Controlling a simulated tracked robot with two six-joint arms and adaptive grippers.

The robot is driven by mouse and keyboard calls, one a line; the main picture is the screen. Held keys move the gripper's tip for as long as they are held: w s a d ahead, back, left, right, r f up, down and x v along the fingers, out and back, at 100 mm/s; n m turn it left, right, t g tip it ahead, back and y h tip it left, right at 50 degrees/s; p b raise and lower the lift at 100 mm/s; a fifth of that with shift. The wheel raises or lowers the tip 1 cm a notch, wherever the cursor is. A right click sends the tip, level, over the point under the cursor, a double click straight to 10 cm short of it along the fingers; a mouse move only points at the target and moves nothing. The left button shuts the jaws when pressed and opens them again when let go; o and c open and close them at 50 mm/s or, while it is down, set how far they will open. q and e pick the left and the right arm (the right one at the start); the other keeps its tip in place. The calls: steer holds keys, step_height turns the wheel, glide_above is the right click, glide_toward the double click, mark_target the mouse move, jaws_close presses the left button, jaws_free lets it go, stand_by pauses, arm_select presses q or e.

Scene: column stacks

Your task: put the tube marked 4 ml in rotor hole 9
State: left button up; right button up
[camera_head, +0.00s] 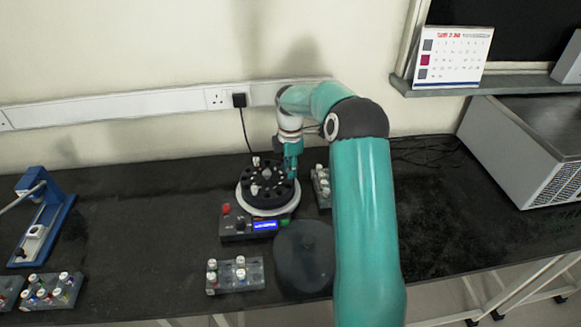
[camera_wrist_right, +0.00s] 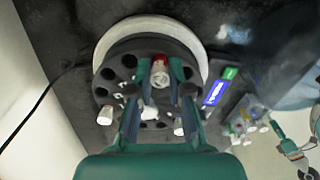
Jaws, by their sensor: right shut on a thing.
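The centrifuge (camera_head: 240,228) stands mid-bench, its black rotor (camera_head: 262,188) exposed inside a pale ring. The rotor also shows in the right wrist view (camera_wrist_right: 112,76), with several dark holes and a few pale-capped tubes, one of them at its left edge (camera_wrist_right: 105,115). My right gripper (camera_head: 291,176) is over the rotor's right side. In the right wrist view its fingers (camera_wrist_right: 160,74) are shut on a clear tube with a red end (camera_wrist_right: 160,76). Its volume mark and the hole numbers are not legible. I cannot tell whether the tube's lower end is inside a hole. My left gripper is not in view.
A tube rack (camera_head: 235,279) stands in front of the centrifuge, another (camera_head: 321,189) to its right, partly behind my arm. A round dark lid (camera_head: 304,256) lies front right. More racks (camera_head: 50,291) and a blue device (camera_head: 42,215) are at left. Bench left of the centrifuge is clear.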

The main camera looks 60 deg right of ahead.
steer(key=shift+f, duration=0.35)
steer(key=o, duration=1.1)
steer(key=shift+r, duration=0.2)
steer(key=shift+r+p, duration=2.3)
steer(key=shift+r, duration=0.6)
